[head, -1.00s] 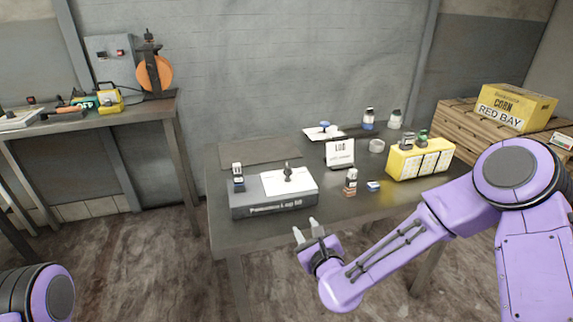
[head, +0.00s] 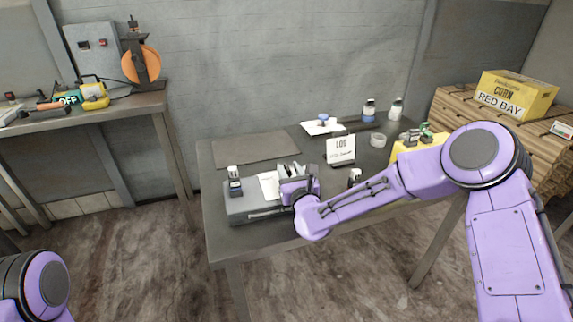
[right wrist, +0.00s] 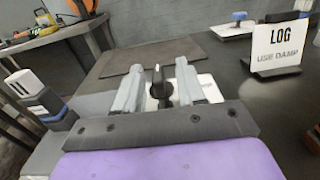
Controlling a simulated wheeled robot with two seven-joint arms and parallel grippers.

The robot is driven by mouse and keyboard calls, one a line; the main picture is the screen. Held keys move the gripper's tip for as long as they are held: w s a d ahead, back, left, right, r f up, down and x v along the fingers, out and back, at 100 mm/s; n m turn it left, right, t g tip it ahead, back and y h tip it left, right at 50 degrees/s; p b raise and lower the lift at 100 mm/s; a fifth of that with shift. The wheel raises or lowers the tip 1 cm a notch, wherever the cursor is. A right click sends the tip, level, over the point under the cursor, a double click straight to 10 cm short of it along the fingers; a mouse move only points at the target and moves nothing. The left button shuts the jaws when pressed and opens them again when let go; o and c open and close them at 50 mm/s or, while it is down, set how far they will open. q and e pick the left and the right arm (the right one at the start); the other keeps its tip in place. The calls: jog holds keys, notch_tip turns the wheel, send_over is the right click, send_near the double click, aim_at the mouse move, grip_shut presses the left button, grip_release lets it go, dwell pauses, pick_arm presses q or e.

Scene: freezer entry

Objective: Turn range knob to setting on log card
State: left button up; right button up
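The grey range box (head: 238,208) with a white panel sits at the near left of the table. Its dark knob (right wrist: 160,84) stands up between the two fingers of my right gripper (right wrist: 160,88) in the right wrist view. The fingers are apart, with visible gaps on both sides of the knob. In the head view my right gripper (head: 289,170) is over the box and hides the knob. The white log card (head: 340,150) stands behind and to the right; it also shows in the right wrist view (right wrist: 281,47), with lower lettering like "USE DAMP". My left gripper is out of view.
A dark block with a white top (head: 234,180) stands at the box's left end. A flat dark mat (head: 255,148) lies behind. Small bottles (head: 369,110), a roll of tape (head: 377,140) and a yellow case (head: 402,150) are to the right, the case partly hidden by my arm.

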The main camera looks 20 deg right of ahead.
jog(key=shift+w+a, duration=0.1)
jog(key=shift+w, duration=0.75)
jog(key=shift+c, duration=0.3)
grip_shut()
